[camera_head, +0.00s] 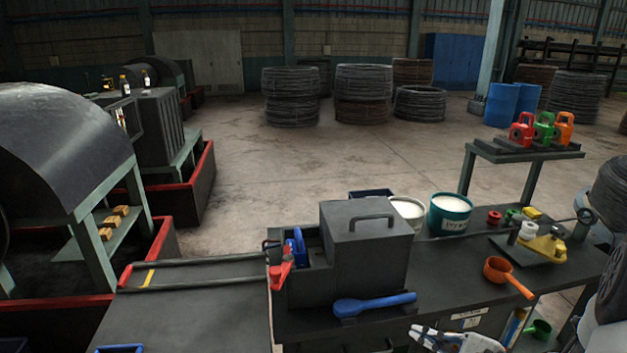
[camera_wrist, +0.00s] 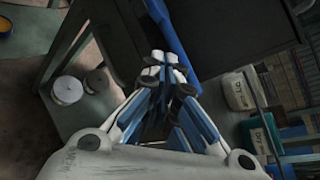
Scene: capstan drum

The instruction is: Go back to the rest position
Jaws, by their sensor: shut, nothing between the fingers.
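Most of my arm is out of the head view.
A grey box with a handle (camera_head: 367,255) stands on the bench, beside a red clamp (camera_head: 281,275). Two tubs, one teal (camera_head: 449,217), stand behind. An orange ladle (camera_head: 505,275) and a yellow fixture (camera_head: 545,248) are at right.

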